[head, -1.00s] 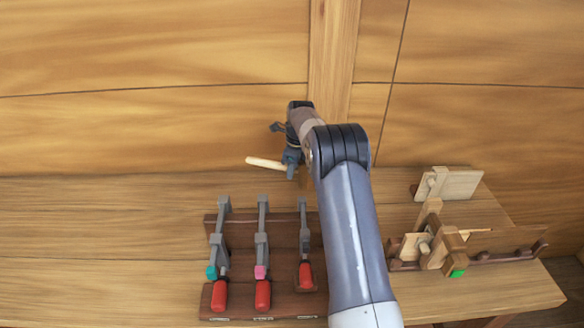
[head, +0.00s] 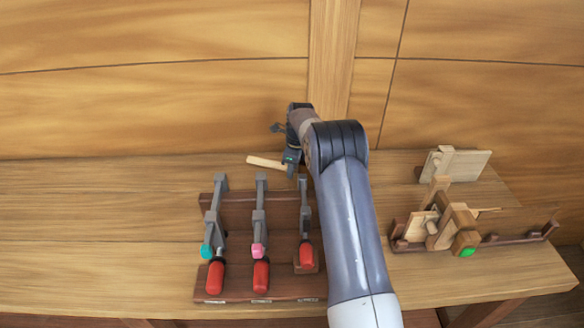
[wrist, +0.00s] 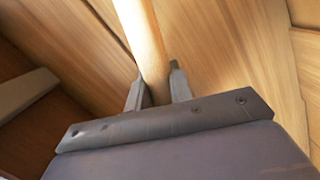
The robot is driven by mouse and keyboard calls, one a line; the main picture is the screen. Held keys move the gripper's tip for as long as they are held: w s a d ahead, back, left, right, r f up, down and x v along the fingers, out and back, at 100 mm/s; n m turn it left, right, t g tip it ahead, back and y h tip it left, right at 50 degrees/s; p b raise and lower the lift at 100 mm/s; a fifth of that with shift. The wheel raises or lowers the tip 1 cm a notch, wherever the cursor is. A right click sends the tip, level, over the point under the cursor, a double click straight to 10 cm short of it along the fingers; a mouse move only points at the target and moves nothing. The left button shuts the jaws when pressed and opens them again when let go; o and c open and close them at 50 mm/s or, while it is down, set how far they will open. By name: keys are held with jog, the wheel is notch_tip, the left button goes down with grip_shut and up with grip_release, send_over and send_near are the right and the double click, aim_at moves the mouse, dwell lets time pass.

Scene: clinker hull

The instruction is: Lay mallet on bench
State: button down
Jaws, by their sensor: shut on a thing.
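The mallet (head: 265,162) shows as a pale wooden handle sticking out to the left of my gripper (head: 289,169) in the head view. My gripper is shut on this handle, towards the back of the wooden bench (head: 100,215). In the wrist view the handle (wrist: 145,45) runs up from between the two fingers (wrist: 154,88). The mallet's head cannot be made out in either view. I cannot tell whether the mallet touches the bench top.
A dark rack (head: 270,286) with several clamps with red handles stands in front of my gripper. Wooden tools on a dark holder (head: 410,246) and a pale wooden block (head: 462,164) stand at the right. The bench's left part is clear. A plank wall (head: 150,100) rises behind.

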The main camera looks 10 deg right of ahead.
jog(key=c, duration=1.2)
grip_release()
jog(key=r, duration=0.3)
jog(key=r+b, duration=0.1)
jog(key=r, duration=0.3)
jog(key=d+r, duration=0.1)
jog(key=r, duration=0.2)
jog(key=shift+s+r, duration=0.35)
jog(key=shift+r, duration=0.05)
jog(key=shift+f, duration=0.1)
jog(key=f, duration=0.6)
jog(key=a+f+p, duration=0.1)
jog(key=f, duration=0.2)
jog(key=shift+w+f, duration=0.25)
jog(key=shift+f, duration=0.15)
jog(key=shift+w+r+p, duration=0.1)
jog(key=shift+r+p, duration=0.05)
jog(key=shift+p, duration=0.35)
jog(key=shift+r+p, duration=1.25)
jog(key=shift+r, duration=0.65)
